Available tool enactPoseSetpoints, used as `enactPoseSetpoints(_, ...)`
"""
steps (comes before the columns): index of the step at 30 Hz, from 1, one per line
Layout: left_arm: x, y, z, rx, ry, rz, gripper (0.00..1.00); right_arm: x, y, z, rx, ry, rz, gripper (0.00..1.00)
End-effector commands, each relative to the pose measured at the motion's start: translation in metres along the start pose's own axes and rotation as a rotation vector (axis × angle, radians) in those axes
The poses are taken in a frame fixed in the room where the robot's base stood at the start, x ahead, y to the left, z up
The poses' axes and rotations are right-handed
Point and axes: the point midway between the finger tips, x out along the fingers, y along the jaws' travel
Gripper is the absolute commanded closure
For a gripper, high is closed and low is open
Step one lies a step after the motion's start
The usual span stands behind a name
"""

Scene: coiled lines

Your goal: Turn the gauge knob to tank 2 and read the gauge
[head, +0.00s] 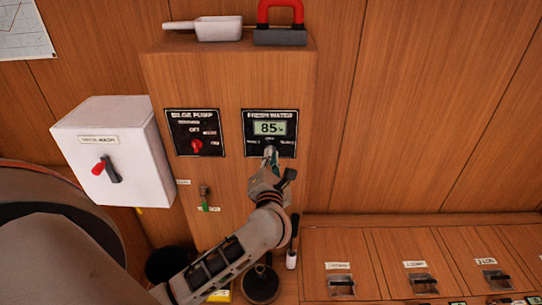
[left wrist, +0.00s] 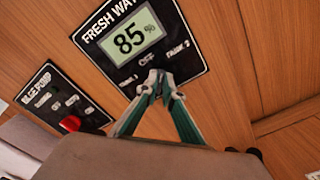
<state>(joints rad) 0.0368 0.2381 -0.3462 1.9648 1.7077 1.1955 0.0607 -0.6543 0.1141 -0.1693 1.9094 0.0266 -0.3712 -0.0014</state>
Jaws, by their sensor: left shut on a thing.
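The fresh water gauge panel (head: 269,133) is black and sits on the wooden cabinet front; it also shows tilted in the left wrist view (left wrist: 185,47). Its lit display (head: 269,128) reads 85%, clearer in the left wrist view (left wrist: 135,36). Below the display are the labels tank 1 at left, OFF in the middle and tank 2 at right. My left gripper (head: 270,152) is at the panel's lower middle, its fingertips (left wrist: 157,80) closed together where the knob sits. The knob is hidden behind the fingers, so its pointing direction cannot be seen. My right gripper is out of view.
The bilge pump panel (head: 194,133) with a red knob is just left of the gauge. A white switch box (head: 140,165) sticks out farther left. A white scoop (head: 218,29) and a red-handled object (head: 280,25) lie on the cabinet top. Drawers (head: 395,260) are at lower right.

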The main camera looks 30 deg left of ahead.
Motion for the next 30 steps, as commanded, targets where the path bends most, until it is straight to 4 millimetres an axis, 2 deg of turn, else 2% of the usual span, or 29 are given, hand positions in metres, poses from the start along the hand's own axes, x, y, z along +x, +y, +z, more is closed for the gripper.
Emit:
enactPoseSetpoints(14,-0.0003,-0.0012,-0.0009,0.017,0.002,-0.002,1.00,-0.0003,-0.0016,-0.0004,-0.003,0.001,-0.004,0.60)
enactPoseSetpoints(17,-0.0003,-0.0011,-0.0009,0.017,0.002,-0.002,0.76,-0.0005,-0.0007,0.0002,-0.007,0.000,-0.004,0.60)
enactPoseSetpoints(26,-0.0002,-0.0004,-0.0002,0.015,0.001,-0.001,0.76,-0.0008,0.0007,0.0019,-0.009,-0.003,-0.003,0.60)
enactPoseSetpoints(30,-0.0065,-0.0010,-0.0005,0.014,0.001,-0.002,0.76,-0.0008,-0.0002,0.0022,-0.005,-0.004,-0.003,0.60)
